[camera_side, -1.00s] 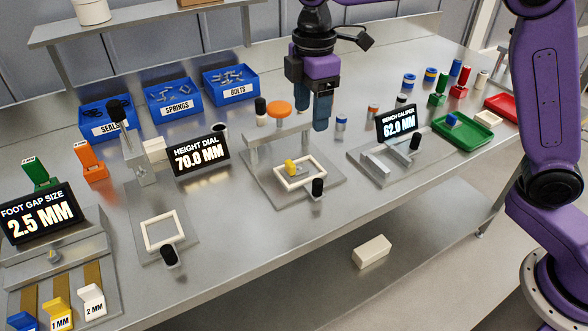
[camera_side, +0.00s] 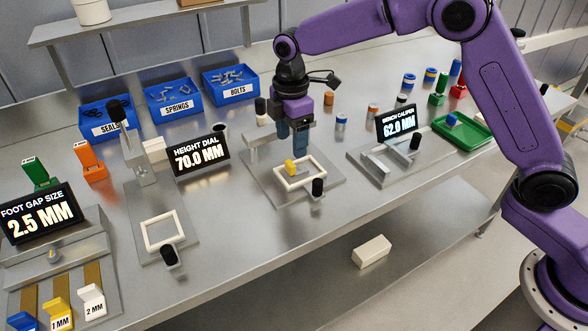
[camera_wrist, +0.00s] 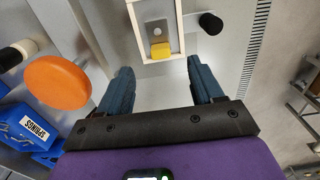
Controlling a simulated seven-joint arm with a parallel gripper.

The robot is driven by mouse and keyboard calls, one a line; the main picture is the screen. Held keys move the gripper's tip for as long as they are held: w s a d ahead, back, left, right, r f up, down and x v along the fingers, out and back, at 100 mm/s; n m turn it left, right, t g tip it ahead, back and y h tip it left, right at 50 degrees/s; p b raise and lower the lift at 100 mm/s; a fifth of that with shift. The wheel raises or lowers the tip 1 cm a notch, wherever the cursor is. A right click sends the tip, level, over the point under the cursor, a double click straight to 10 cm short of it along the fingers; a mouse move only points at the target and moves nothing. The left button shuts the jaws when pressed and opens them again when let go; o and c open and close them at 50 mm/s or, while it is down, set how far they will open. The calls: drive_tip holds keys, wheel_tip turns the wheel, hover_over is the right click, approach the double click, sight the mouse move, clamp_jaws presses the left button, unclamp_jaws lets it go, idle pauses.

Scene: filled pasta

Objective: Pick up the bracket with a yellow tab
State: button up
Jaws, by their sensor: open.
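The bracket with a yellow tab (camera_side: 291,168) lies inside a white square frame (camera_side: 313,177) on a grey metal fixture plate. In the wrist view the yellow tab (camera_wrist: 160,50) and the bracket's grey plate with a round hole (camera_wrist: 156,29) show inside the frame, ahead of the fingers. My gripper (camera_side: 300,150) is above and just behind the frame, pointing down. In the wrist view my gripper (camera_wrist: 158,75) has its two blue fingers wide apart with nothing between them. The bracket appears clear of both fingers.
A black knob (camera_side: 318,187) stands at the frame's front corner. An orange disc (camera_wrist: 58,82) is close to my left finger in the wrist view. The bench caliper display (camera_side: 398,123) stands to the right. Blue bins (camera_side: 230,91) sit behind.

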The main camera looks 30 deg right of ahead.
sight(289, 163)
drive_tip(key=shift+a+f, duration=0.15)
drive_tip(key=shift+f, duration=1.75)
drive_tip(key=shift+a+f, duration=0.15)
drive_tip(key=shift+f, duration=1.7)
clamp_jaws()
drive_tip(key=shift+r, duration=0.15)
drive_tip(key=shift+r, duration=0.5)
wheel_tip(289, 163, up, 2)
drive_tip(key=shift+r, duration=0.15)
drive_tip(key=s+d+r, duration=0.6)
drive_tip(key=s+r, duration=0.3)
drive_tip(key=s, duration=0.3)
drive_tip(key=shift+s+r, duration=0.25)
drive_tip(key=shift+s, duration=0.1)
